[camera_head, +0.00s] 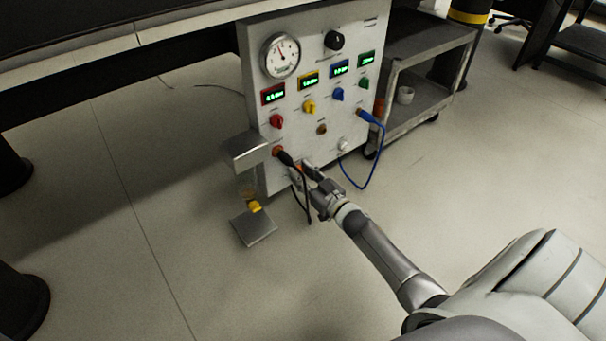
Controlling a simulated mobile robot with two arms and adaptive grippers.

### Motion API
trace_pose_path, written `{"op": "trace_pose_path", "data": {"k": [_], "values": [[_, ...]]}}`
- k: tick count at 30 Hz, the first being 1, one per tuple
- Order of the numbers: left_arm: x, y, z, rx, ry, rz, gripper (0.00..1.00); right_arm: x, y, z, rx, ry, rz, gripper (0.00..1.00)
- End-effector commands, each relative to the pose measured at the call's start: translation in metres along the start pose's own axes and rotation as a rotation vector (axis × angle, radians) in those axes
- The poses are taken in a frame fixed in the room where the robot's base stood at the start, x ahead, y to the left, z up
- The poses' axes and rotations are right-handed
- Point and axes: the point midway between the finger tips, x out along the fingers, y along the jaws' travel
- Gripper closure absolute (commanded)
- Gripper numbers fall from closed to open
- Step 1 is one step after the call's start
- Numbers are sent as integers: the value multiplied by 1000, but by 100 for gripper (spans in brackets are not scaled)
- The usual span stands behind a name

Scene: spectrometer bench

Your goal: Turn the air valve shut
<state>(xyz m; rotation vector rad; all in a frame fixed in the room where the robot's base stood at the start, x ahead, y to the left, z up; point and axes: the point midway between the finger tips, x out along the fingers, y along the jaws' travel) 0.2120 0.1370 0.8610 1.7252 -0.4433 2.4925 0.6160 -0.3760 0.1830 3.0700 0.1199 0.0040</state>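The white control panel (345,110) carries a red knob (277,121), a yellow knob (309,106), a blue knob (338,94) and a green knob (364,83), each under a small lit display. Their labels are too small to read, so I cannot tell which one is the air valve. My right gripper (302,172) is at the panel's lower edge, below the knobs, near a black plug and cable (289,160). Its fingertips are small and dark, and I cannot tell whether they touch anything. My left gripper is not in view.
A round gauge (281,55) and a black dial (334,40) sit at the panel's top. A blue cable (373,165) hangs at its right. A metal bracket (248,150) projects at its left, above a small plate (253,228). A grey cart (425,60) stands behind right.

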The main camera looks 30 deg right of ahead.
Motion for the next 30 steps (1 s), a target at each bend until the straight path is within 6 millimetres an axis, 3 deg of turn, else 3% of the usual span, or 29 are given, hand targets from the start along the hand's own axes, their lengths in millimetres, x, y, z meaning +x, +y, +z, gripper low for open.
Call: {"op": "trace_pose_path", "data": {"k": [30], "values": [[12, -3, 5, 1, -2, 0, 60, 0, -3, 2, -904, 1, 0, 94]]}}
